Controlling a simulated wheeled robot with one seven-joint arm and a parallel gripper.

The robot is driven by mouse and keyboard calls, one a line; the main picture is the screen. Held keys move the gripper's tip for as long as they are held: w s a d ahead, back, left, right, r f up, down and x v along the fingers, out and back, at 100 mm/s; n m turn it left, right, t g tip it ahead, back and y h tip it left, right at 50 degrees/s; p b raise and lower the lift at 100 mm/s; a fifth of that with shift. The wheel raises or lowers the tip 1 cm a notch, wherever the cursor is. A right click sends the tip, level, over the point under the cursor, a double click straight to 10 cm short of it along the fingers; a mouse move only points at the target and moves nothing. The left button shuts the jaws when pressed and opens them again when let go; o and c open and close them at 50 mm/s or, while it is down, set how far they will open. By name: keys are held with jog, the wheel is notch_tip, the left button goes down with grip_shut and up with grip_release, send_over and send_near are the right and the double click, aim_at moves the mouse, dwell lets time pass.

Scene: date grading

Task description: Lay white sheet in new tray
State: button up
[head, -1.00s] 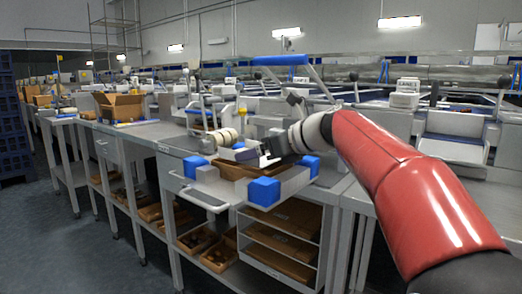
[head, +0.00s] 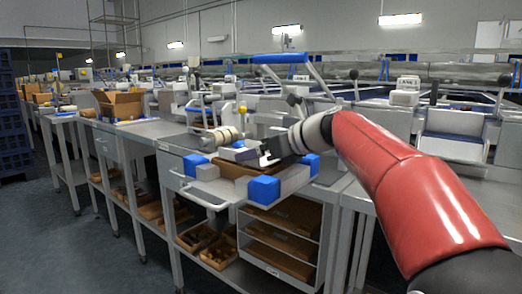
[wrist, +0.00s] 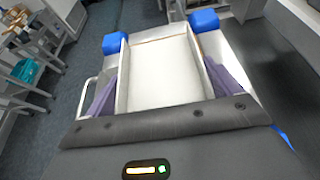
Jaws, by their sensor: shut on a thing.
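The tray (head: 234,171) is a brown open tray on the metal stand between blue corner blocks in the head view. The white sheet (wrist: 160,75) shows as a flat pale panel between the light side walls (wrist: 118,85) in the wrist view. My gripper (wrist: 165,85) has purplish fingers on either side of this panel and is shut on the white sheet. In the head view my gripper (head: 250,155) is low over the tray. I cannot tell whether the sheet touches the tray's floor. The gripper's dark body hides the near end.
Blue corner blocks (head: 263,190) surround the tray. A shelf unit below holds flat brown trays (head: 280,240). A cream roller-like object (head: 221,136) lies behind the tray. An open cardboard box (head: 120,103) stands farther left on the bench, with bare grey bench top between.

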jog(key=shift+f, duration=0.4)
jog(key=o, duration=0.7)
notch_tip(320, 180, up, 3)
jog(key=p, duration=0.3)
jog(key=shift+r, duration=0.15)
jog(key=shift+r+p, duration=0.7)
jog(key=shift+r, duration=3.65)
